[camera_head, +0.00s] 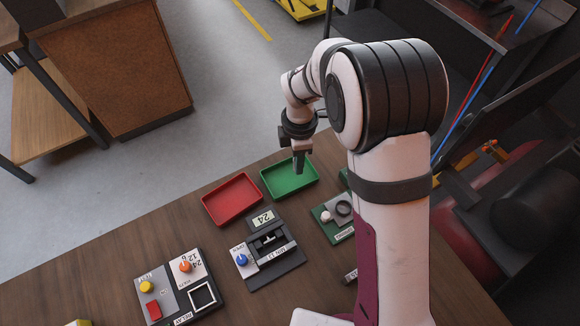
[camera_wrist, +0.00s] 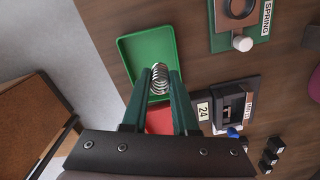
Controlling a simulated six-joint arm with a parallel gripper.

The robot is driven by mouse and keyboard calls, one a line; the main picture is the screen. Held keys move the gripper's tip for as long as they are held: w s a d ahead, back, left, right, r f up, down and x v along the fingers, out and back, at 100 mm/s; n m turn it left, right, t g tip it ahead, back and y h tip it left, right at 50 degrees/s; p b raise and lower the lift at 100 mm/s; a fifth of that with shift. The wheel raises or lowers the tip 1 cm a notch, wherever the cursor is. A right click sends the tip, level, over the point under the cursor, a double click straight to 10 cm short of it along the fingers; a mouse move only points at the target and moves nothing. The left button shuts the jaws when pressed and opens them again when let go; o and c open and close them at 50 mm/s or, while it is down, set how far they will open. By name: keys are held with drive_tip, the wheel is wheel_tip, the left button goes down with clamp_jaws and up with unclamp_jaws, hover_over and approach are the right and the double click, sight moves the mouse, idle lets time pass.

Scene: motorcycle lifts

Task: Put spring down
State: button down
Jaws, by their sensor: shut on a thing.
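My gripper (camera_head: 299,163) points down over the green tray (camera_head: 288,183). In the wrist view my gripper (camera_wrist: 160,72) is shut on a shiny coiled metal spring (camera_wrist: 159,84), held between the fingertips. Behind the spring lies the green tray (camera_wrist: 131,50), whose visible floor is empty. The spring cannot be made out in the head view. I cannot tell how far the spring is above the tray floor. The red tray (camera_head: 232,200) is left of the green one and looks empty; in the wrist view it is partly hidden by my fingers.
A device with a "24" display (camera_head: 263,219) stands in front of the trays. A green-based spring fixture (camera_head: 334,217) is to the right, partly behind my arm. A relay panel (camera_head: 176,287) with buttons is at the front left. The wooden table (camera_head: 110,268) is bare at the left.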

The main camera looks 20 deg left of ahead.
drive_tip(key=shift+a+f, duration=0.9)
drive_tip(key=shift+a, duration=0.15)
drive_tip(key=shift+f, duration=1.75)
drive_tip(key=c, duration=0.7)
unclamp_jaws()
drive_tip(key=shift+f, duration=0.1)
